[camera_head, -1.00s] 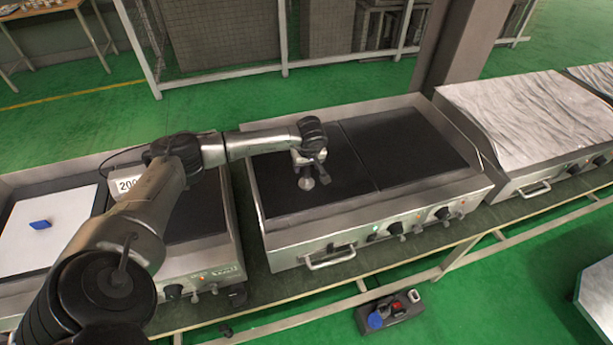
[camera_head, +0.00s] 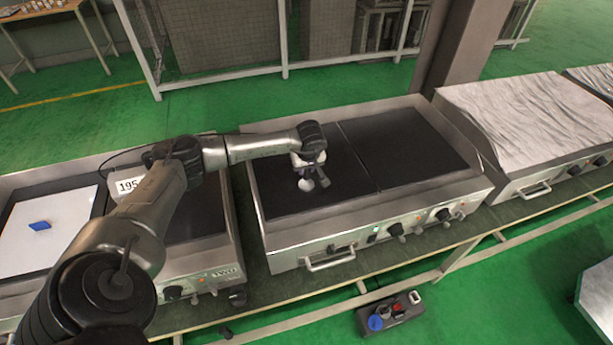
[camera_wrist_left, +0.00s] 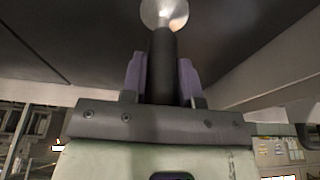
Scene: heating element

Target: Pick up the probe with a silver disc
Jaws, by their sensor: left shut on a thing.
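My left gripper (camera_head: 313,172) is over the left dark plate of the middle griddle (camera_head: 300,215). It is shut on the dark handle of the probe. In the left wrist view the handle (camera_wrist_left: 163,70) stands between the two purple-grey fingers, and its silver disc (camera_wrist_left: 164,12) shows beyond them. In the head view the disc (camera_head: 306,185) is small and pale, just below the gripper. It looks close to the plate, but I cannot tell whether it touches. My right gripper is not in view.
A left griddle bears a white board (camera_head: 45,235) with a blue block (camera_head: 40,225) and a display (camera_head: 129,185) that seems to read 195. A griddle with a silvery top (camera_head: 540,110) stands to the right. A dark box (camera_head: 390,314) sits below the bench.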

